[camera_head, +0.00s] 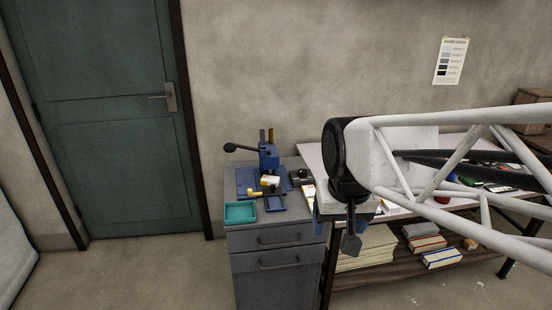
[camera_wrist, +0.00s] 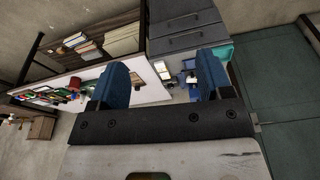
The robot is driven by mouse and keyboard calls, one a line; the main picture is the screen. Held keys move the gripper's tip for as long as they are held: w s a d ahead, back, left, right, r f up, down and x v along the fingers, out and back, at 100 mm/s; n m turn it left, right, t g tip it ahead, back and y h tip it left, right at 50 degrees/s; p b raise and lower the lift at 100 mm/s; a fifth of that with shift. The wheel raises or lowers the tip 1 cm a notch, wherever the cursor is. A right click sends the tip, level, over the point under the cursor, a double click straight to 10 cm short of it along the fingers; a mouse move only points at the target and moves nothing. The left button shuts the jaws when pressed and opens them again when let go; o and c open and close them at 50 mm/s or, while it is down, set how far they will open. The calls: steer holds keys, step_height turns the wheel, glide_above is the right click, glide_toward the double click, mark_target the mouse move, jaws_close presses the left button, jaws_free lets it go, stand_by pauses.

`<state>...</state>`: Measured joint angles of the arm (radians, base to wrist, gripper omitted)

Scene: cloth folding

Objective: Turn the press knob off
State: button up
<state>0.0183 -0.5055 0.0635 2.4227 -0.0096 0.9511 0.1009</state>
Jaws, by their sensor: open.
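A blue press (camera_head: 268,158) stands on the grey cabinet top, with a lever ending in a black ball (camera_head: 230,147) that sticks out to the left. A small black box (camera_head: 300,177) sits just right of the press; it may carry the knob, but it is too small to tell. My gripper (camera_head: 345,218) hangs to the right of the press, apart from it, over the workbench's left end. In the wrist view my gripper (camera_wrist: 162,65) shows its two blue fingers wide apart with nothing held. The press is small and partly hidden there, near the right finger.
A teal tray (camera_head: 240,214) lies at the cabinet's front left. A yellow-tipped tool (camera_head: 252,192) lies before the press. The workbench (camera_head: 313,158) holds several small items, partly behind my arm. A green door (camera_head: 112,130) stands left. Floor before the door is clear.

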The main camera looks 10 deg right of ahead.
steer(key=w+d+r+m, duration=0.2)
steer(key=w+r, duration=0.1)
steer(key=w, duration=1.5)
steer(key=m+g, duration=0.2)
steer(key=m, duration=0.6)
glide_above(303, 171)
steer(key=f, duration=2.6)
steer(key=shift+w, duration=0.25)
steer(key=shift+f, duration=0.2)
steer(key=shift+f, duration=3.75)
steer(key=shift+c, duration=0.2)
